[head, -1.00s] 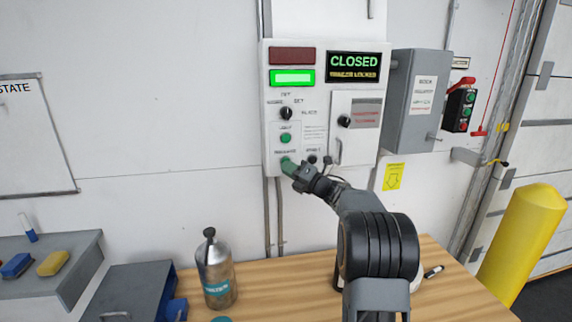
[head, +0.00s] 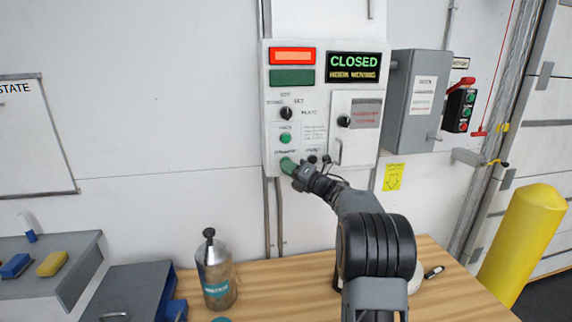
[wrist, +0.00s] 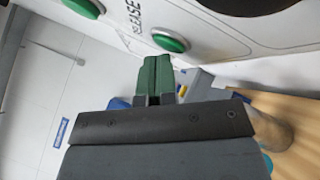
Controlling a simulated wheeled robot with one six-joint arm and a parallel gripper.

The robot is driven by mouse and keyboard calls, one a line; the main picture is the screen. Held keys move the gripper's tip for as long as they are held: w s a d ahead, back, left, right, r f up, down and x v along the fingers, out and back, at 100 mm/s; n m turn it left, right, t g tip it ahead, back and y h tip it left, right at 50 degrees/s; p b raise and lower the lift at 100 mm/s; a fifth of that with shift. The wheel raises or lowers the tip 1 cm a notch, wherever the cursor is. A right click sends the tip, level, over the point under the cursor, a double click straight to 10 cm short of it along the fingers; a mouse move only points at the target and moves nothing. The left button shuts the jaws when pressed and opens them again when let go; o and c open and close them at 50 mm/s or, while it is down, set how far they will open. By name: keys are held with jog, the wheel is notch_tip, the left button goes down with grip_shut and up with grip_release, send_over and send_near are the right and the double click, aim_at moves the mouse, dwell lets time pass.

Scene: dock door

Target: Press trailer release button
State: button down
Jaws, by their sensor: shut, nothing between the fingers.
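The white control panel (head: 273,110) hangs on the wall. Its upper green button (head: 285,138) shows in the head view and also in the wrist view (wrist: 82,8). The green release button (wrist: 170,43), beside the word RELEASE, shows in the wrist view; in the head view my gripper hides it. My gripper (head: 288,164) is shut and empty, its green fingertips at the panel's lower left. In the wrist view the fingertips (wrist: 156,60) lie just beside the release button; I cannot tell whether they touch it. The red lamp (head: 292,56) is lit and the green lamp (head: 292,77) is dark. The display (head: 353,67) reads CLOSED, with HOOK MOVING below.
A grey box (head: 415,100) and a small button box (head: 459,110) are right of the panel. A metal bottle (head: 215,272) stands on the wooden bench (head: 275,290) below. A yellow bollard (head: 522,240) stands at the right.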

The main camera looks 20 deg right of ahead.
jog(key=shift+s, duration=0.1)
jog(key=shift+s+a+b, duration=0.15)
jog(key=shift+s+b, duration=0.55)
jog(key=shift+b, duration=0.3)
jog(key=shift+s, duration=0.1)
jog(key=shift+s+a+b, duration=0.25)
jog(key=shift+s+b, duration=0.85)
jog(key=shift+s, duration=0.1)
jog(key=shift+s+a+b, duration=0.25)
jog(key=shift+s+b, duration=0.85)
jog(key=shift+s, duration=0.05)
